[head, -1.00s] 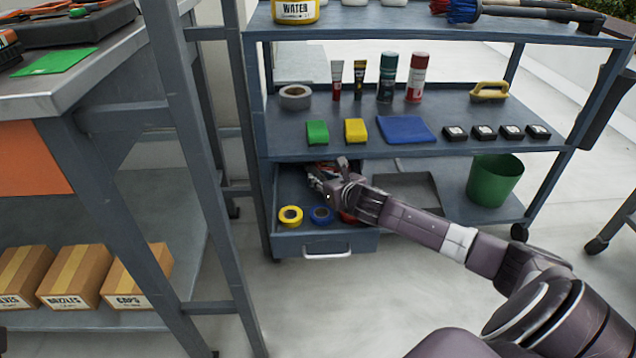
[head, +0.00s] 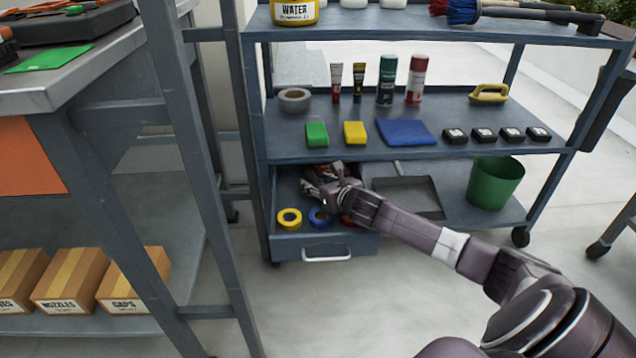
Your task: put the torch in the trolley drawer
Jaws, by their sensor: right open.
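The trolley drawer (head: 322,243) is pulled out at the lower left of the blue-grey trolley, with its handle facing me. My right gripper (head: 323,182) is open and reaches into the drawer from the right, above its back part. Inside lie a yellow tape roll (head: 289,218), a blue tape roll (head: 320,216) and a red item partly under my gripper. Something with red and white parts (head: 322,172) shows behind my fingers. I cannot make out whether it is the torch; no torch shows clearly elsewhere. My left gripper is out of view.
The trolley's middle shelf (head: 290,142) above the drawer holds sponges, a blue cloth, tubes and cans. A green bin (head: 495,183) and a grey tray (head: 410,198) are on the bottom shelf. A workbench (head: 90,75) with cardboard boxes (head: 130,280) below stands at the left.

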